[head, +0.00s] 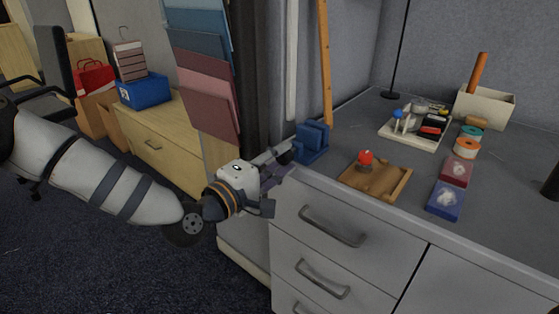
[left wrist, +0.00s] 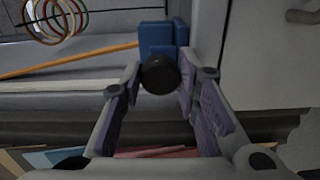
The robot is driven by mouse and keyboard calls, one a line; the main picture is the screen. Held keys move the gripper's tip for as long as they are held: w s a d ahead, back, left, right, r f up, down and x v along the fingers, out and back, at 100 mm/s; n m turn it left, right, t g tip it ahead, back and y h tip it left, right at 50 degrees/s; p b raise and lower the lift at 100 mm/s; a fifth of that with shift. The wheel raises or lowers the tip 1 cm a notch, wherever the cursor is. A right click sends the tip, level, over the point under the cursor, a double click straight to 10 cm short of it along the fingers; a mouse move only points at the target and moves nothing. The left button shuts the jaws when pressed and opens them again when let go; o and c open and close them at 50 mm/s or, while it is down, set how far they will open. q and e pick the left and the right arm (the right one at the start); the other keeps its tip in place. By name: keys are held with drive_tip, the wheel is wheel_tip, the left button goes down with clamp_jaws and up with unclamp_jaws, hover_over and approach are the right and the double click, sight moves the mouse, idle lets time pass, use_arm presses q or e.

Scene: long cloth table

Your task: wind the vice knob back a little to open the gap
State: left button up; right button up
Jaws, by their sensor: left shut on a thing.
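The blue vice (head: 311,143) stands at the near left corner of the grey table top. It also shows in the left wrist view (left wrist: 158,37), behind its round black knob (left wrist: 160,75). My left gripper (head: 281,156) reaches in from the left at the table's edge. In the left wrist view its purple-padded fingers (left wrist: 159,84) are shut on the knob, one on each side. The gap between the vice jaws is hard to make out at this size. My right gripper is not in view.
A wooden tray (head: 400,190) with a red-topped piece (head: 366,160) lies right of the vice. Red (head: 458,171) and blue (head: 444,200) boxes lie farther right. A wooden stick (head: 325,65) leans behind the vice. Drawers (head: 345,250) face the front below.

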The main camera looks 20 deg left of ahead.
use_arm(q)
drive_tip(key=shift+d+n, duration=0.1)
drive_tip(key=shift+n, duration=0.3)
drive_tip(key=shift+f, duration=0.1)
drive_tip(key=o, duration=1.2)
drive_tip(key=v, duration=1.2)
